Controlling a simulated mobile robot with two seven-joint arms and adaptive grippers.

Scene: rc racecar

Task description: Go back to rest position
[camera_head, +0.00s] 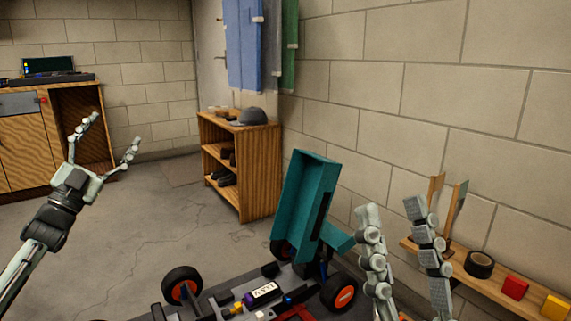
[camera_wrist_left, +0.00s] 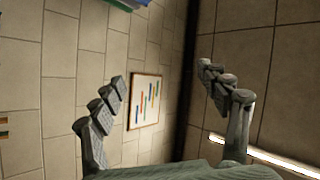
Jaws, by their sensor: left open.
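My left gripper (camera_head: 117,133) is raised over the open floor at the left of the head view, with its fingers spread and nothing between them. In the left wrist view my left gripper (camera_wrist_left: 160,85) is also open and empty, facing a wall. My right gripper (camera_head: 388,207) stands upright at the lower right, its two fingers apart with nothing seen between them. The RC racecar (camera_head: 262,291) is at the bottom centre, partly cut off by the frame edge. A teal body part (camera_head: 305,205) stands tilted up at its rear, left of my right gripper.
A wall shelf (camera_head: 460,262) at the right holds black tape (camera_head: 479,264), a red block (camera_head: 514,287) and a yellow block (camera_head: 557,306). A wooden shelf (camera_head: 262,175) with a cap stands by the wall. A cabinet (camera_head: 25,150) is at the far left. Floor between is clear.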

